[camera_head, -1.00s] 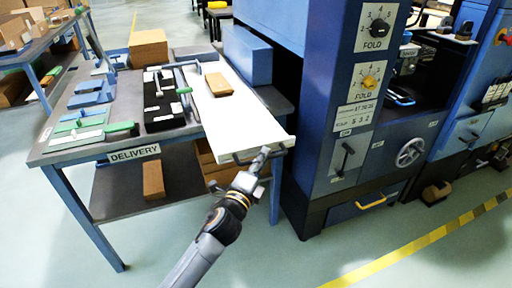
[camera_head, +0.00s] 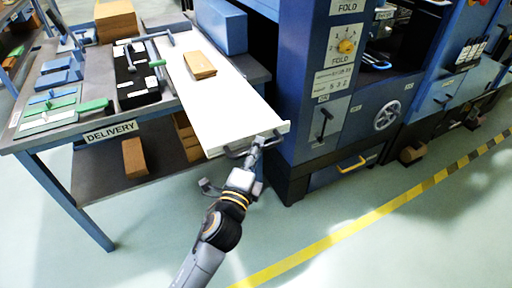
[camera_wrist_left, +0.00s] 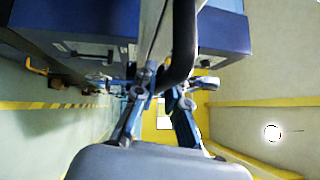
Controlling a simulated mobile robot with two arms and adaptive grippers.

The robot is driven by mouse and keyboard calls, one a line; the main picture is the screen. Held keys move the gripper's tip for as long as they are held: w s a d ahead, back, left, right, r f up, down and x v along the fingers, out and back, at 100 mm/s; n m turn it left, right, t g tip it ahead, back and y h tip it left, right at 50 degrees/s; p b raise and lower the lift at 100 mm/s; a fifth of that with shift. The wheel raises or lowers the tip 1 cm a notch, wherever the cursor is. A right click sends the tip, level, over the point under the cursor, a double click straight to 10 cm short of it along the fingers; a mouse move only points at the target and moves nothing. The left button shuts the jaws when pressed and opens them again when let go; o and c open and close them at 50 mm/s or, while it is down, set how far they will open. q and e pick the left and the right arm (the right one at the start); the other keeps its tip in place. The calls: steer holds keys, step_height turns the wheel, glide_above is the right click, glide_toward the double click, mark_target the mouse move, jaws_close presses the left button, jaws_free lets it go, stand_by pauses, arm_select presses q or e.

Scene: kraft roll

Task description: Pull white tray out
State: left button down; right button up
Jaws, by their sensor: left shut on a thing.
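The white tray (camera_head: 222,108) is a long flat board lying on the delivery table (camera_head: 60,140), its near end reaching past the table's front edge. A tan block (camera_head: 198,65) lies on it. A dark handle (camera_head: 237,154) runs along the tray's near end. My left gripper (camera_head: 257,143) is shut on this handle at its right part. In the left wrist view the dark handle bar (camera_wrist_left: 184,45) passes between the fingers of my left gripper (camera_wrist_left: 160,88). My right gripper is not in view.
A blue machine (camera_head: 325,90) with dials and levers stands close to the tray's right. Black and green fixtures (camera_head: 135,75) and a cardboard box (camera_head: 115,20) are on the table. A brown block (camera_head: 134,157) lies on the lower shelf. The floor in front is clear.

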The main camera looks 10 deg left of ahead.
arm_select(q)
steer(key=c, duration=1.4)
jaws_free()
steer(key=shift+o, duration=0.2)
steer(key=v, duration=1.2)
